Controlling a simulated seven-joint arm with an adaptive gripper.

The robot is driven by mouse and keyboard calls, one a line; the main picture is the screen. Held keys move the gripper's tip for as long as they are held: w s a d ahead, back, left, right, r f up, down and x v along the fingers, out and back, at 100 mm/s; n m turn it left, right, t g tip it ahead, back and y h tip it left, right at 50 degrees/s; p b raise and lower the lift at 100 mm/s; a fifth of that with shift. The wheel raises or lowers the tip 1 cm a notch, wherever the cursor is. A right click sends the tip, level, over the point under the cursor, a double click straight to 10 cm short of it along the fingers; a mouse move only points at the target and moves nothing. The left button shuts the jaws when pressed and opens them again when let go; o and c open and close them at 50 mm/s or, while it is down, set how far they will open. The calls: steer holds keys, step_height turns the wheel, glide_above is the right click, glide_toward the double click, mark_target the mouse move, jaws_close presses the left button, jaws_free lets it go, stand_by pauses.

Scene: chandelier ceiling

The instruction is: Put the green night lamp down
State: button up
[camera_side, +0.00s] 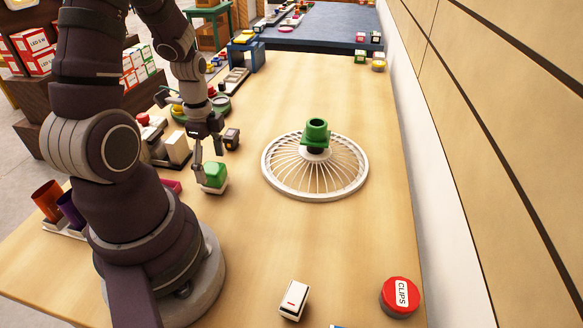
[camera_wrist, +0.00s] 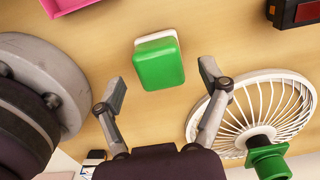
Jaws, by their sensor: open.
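The green night lamp (camera_side: 214,174), a rounded green top on a white base, stands upright on the wooden table (camera_side: 300,240) in the side view. The wrist view shows its green face (camera_wrist: 159,66) with a white edge behind it. My gripper (camera_side: 208,165) is open just above and beside the lamp. In the wrist view, the fingers (camera_wrist: 162,82) are spread wide on either side of it, with visible gaps and no contact that I can see. The side view does not show the exact finger depth.
A white spoked wheel-like stand (camera_side: 278,184) with a green holder (camera_side: 316,132) lies to the right. A pink tray (camera_side: 172,186) is left of the lamp. A white box (camera_side: 293,299) and red CLIPS tin (camera_side: 400,296) are at the front. The table between is clear.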

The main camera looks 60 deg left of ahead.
mark_target(212, 167)
step_height(212, 167, up, 8)
steer(key=shift+r, duration=0.1)
steer(key=w+d+r+n+t, duration=0.1)
steer(key=d+r+n+t, duration=0.1)
steer(key=d+r+n, duration=0.2)
steer(key=w+d+r+n+t, duration=0.2)
steer(key=d+r+n+t, duration=0.1)
steer(key=d, duration=0.7)
steer(key=shift+r+n+t, duration=0.3)
steer(key=shift+r+n, duration=0.3)
steer(key=shift+n, duration=0.4)
